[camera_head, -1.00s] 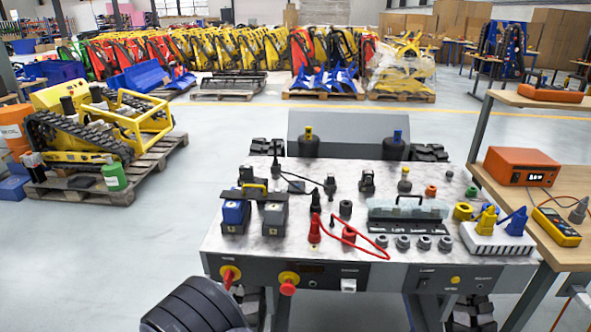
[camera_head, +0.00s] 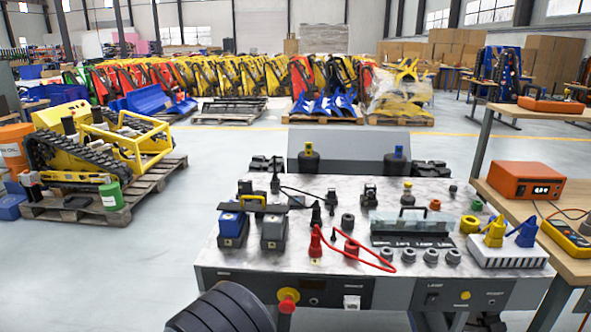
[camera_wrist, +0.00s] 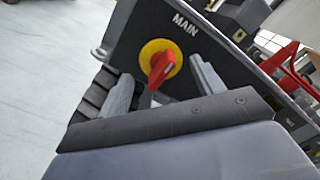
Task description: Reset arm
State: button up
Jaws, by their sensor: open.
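In the wrist view, the two grey fingers of my gripper (camera_wrist: 162,80) stand apart, open. Between them shows a red rotary switch (camera_wrist: 165,66) on a yellow round plate, on a dark panel (camera_wrist: 215,38) marked MAIN. I cannot tell whether the fingers touch the switch. In the head view, a red and yellow switch (camera_head: 288,297) sits on the front panel of a tracked workbench (camera_head: 385,290). My gripper's fingers do not show there.
The bench top holds two battery-like blocks (camera_head: 232,228), a red cable (camera_head: 345,245), a clear-lidded case (camera_head: 410,228) and a white block with yellow and blue plugs (camera_head: 500,252). A wooden table (camera_head: 570,225) stands at right. Open floor (camera_head: 90,270) lies at left.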

jog(key=shift+s+m+b, duration=0.35)
jog(key=shift+m+b, duration=1.05)
jog(key=shift+m, duration=0.25)
jog(key=shift+s+m+b, duration=0.4)
jog(key=shift+m+b, duration=1.05)
jog(key=shift+m, duration=0.25)
jog(key=shift+s+m+b, duration=0.35)
jog(key=shift+m+b, duration=1.05)
jog(key=shift+m, duration=0.25)
jog(key=shift+d, duration=0.1)
